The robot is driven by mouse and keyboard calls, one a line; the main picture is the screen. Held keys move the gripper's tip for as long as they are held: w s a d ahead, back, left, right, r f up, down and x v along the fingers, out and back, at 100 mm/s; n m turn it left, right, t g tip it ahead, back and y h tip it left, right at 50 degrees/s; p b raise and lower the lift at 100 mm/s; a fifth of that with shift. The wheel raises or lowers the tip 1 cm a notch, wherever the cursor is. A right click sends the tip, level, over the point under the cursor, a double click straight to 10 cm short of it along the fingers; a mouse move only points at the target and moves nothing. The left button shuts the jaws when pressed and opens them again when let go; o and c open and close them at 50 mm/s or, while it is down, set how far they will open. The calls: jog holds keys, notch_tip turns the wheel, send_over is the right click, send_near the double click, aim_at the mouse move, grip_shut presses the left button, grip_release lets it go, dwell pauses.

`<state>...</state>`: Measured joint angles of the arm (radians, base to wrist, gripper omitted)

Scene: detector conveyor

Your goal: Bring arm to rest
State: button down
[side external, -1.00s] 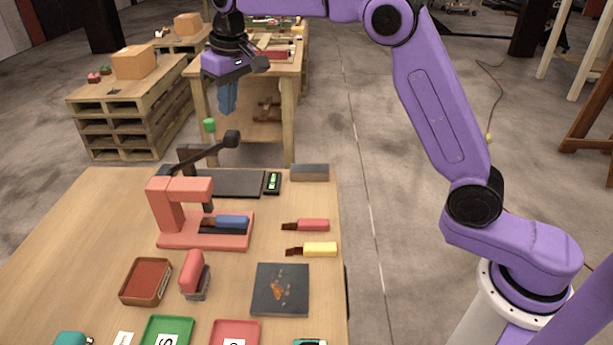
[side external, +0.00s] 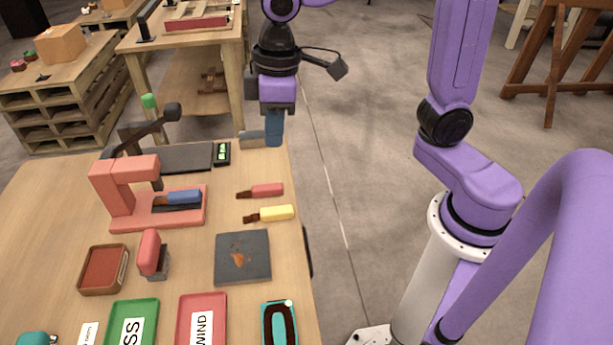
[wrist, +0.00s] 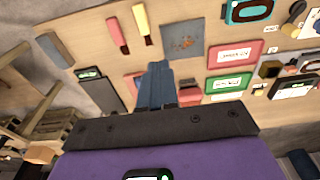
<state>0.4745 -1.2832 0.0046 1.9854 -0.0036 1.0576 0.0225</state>
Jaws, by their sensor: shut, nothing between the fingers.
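My gripper (side external: 274,132) is shut and empty, pointing down above the back right edge of the table (side external: 45,205), by a small grey block. In the wrist view my gripper (wrist: 158,72) shows its blue fingers together, with the tabletop beyond. A red clamp-like fixture (side external: 120,190) stands on the table with a blue-handled piece (side external: 178,198) in it. A red-handled brush (side external: 265,190) and a yellow-handled brush (side external: 275,213) lie to its right. My gripper appears clear of all of these.
A dark square plate (side external: 243,262), a green tray (side external: 147,310), a red tray (side external: 188,325) and a teal-rimmed item (side external: 268,325) lie toward the front. Open floor lies right of the table.

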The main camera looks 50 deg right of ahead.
jog(key=s+d+f+n, duration=0.1)
jog(key=s+d+f, duration=0.2)
jog(key=s+d, duration=0.2)
jog(key=s+d+f+n, duration=0.2)
jog(key=s+d, duration=0.3)
jog(key=s, duration=0.6)
jog(key=shift+s+d+f+n+g, duration=0.2)
jog(key=shift+s+f+n+g, duration=0.1)
jog(key=shift+f, duration=0.1)
